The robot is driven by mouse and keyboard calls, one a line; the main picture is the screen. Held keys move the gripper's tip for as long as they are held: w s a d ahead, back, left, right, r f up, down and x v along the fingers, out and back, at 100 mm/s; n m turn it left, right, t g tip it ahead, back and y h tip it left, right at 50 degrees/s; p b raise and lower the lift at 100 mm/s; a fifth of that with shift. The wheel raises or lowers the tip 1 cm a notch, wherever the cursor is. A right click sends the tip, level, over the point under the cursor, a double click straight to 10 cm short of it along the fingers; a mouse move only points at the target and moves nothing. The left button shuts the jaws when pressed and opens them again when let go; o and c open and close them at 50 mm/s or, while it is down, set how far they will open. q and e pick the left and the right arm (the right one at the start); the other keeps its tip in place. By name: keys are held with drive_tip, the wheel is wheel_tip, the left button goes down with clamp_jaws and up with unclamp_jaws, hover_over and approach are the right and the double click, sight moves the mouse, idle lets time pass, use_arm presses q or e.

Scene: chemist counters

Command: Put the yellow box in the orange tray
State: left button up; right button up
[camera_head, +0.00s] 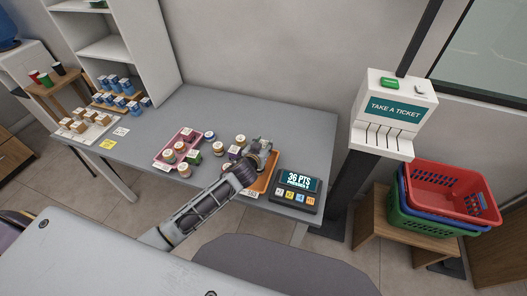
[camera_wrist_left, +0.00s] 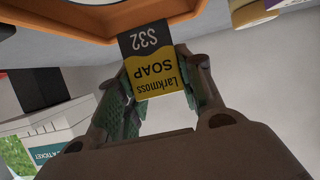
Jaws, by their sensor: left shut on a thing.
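The yellow box (camera_wrist_left: 157,78), a soap box with a dark band and printed label, sits between the fingers of my left gripper (camera_wrist_left: 160,92) in the left wrist view. My left gripper (camera_head: 260,152) is shut on it. In the head view the gripper is over the orange tray (camera_head: 263,186) near the counter's right end, and it hides the box. The tray's orange rim (camera_wrist_left: 75,25) shows close beside the box in the wrist view. I cannot tell whether the box touches the tray. My right gripper is not in view.
A pink tray (camera_head: 160,158) with jars and small boxes stands left of the orange tray, with several loose jars between. A points display (camera_head: 298,183) stands just right of the orange tray. The grey counter (camera_head: 200,105) is clear at the back.

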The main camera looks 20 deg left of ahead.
use_arm(q)
drive_tip(key=shift+f, duration=1.85)
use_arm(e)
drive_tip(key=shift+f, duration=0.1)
use_arm(q)
drive_tip(key=shift+f, duration=0.2)
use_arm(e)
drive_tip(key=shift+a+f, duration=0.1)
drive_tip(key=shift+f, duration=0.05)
use_arm(q)
drive_tip(key=o, duration=1)
drive_tip(key=shift+o, duration=0.2)
drive_tip(key=shift+r, duration=0.25)
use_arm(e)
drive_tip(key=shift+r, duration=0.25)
